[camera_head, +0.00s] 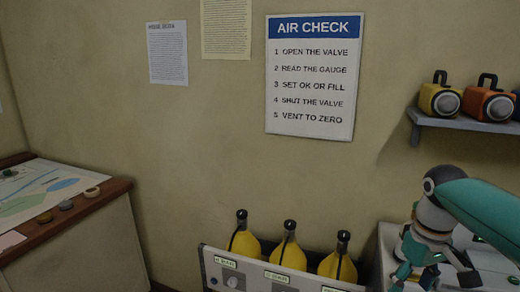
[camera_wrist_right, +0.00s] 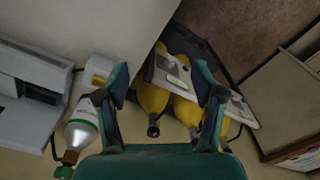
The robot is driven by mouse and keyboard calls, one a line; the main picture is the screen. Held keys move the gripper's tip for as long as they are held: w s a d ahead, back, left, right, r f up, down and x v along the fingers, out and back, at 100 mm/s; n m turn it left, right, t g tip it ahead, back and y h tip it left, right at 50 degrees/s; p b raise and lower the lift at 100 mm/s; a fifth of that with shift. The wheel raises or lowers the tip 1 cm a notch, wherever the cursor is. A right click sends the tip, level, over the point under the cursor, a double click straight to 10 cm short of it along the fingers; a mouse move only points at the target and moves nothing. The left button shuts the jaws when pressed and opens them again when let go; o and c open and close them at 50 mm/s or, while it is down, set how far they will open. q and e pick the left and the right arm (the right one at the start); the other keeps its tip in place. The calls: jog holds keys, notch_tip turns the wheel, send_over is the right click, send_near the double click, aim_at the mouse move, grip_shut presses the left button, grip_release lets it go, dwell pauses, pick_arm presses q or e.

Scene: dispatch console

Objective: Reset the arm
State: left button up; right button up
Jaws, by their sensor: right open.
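My right arm comes in from the right edge of the head view, teal and grey. Its gripper (camera_head: 434,276) points down over a white surface at the lower right. In the right wrist view the two fingers of this gripper (camera_wrist_right: 161,78) stand wide apart with nothing between them in their grip. Yellow cylinders and a panel show beyond them. My left arm and gripper are not in view.
Yellow cylinders (camera_head: 289,250) stand behind a labelled white rack panel (camera_head: 250,276) left of my right gripper. A silver bottle with a green band (camera_wrist_right: 82,130) shows at the wrist view's left. A wall shelf (camera_head: 470,124) holds lamps. A side table (camera_head: 110,192) stands left.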

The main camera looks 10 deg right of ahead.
jog(key=w+a+f+y, duration=0.1)
jog(key=a+f, duration=0.4)
jog(key=f, duration=0.4)
jog(key=w+a+f+y, duration=0.1)
jog(key=a+f, duration=0.3)
jog(key=f, duration=0.5)
jog(key=w+a+f+y, duration=0.1)
jog(key=a+f, duration=0.4)
jog(key=f, duration=0.4)
jog(key=s+a+f+m, duration=0.1)
jog(key=s+a+f, duration=0.4)
jog(key=s+f, duration=0.2)
jog(key=s+a+f+m, duration=0.2)
jog(key=s+a+f, duration=0.2)
jog(key=s+f, duration=0.3)
jog(key=s, duration=0.2)
jog(key=shift+s+a+f+y, duration=0.3)
jog(key=shift+a+f+y, duration=0.05)
jog(key=shift+a+y, duration=0.05)
jog(key=shift+w, duration=0.1)
